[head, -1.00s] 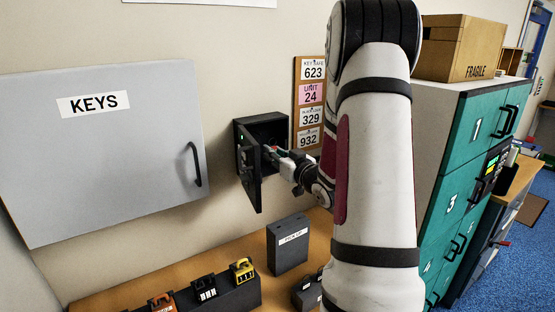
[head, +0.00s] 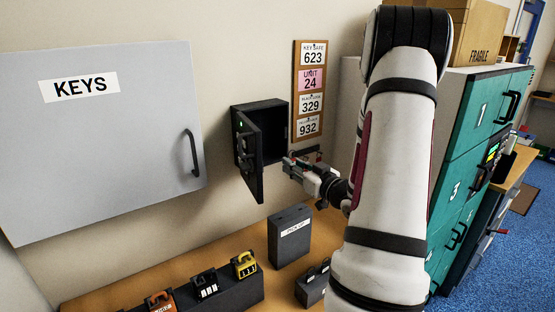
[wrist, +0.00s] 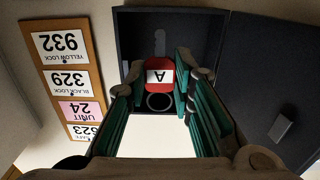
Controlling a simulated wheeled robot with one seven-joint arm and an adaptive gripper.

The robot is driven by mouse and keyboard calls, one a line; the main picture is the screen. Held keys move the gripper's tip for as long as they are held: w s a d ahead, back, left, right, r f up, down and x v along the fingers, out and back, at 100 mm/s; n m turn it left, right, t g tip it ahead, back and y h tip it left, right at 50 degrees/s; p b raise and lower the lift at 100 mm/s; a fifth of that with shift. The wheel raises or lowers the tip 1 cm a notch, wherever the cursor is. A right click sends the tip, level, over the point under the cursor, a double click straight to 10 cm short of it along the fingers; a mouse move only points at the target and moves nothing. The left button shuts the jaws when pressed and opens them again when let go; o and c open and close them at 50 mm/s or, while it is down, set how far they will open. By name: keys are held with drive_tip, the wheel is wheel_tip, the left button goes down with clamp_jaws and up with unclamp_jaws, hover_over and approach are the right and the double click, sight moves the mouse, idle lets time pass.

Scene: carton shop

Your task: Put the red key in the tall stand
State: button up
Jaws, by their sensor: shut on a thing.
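The key is too small to make out there. A tall dark block labelled PICK UP (head: 289,243) stands on the bench below my gripper and looks like the tall stand. Its top slot is not clear.
A low dark block (head: 312,288) sits right of the tall one. A long dark rack with several padlocks (head: 226,294) lies at the front. The KEYS cabinet (head: 110,150) hangs on the left. A number board (head: 309,90) hangs above my gripper. Teal lockers (head: 480,150) stand right.

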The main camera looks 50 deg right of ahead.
drive_tip(key=s+f+b, duration=0.2)
drive_tip(key=s+f, duration=0.2)
drive_tip(key=b, duration=0.3)
hover_over(303, 212)
drive_tip(key=shift+w+d+f, duration=0.1)
drive_tip(key=shift+f, duration=2.5)
drive_tip(key=shift+f+p, duration=0.3)
drive_tip(key=shift+f, duration=0.1)
drive_tip(key=shift+f+p, duration=0.35)
drive_tip(key=shift+f, duration=1.2)
idle(1.4)
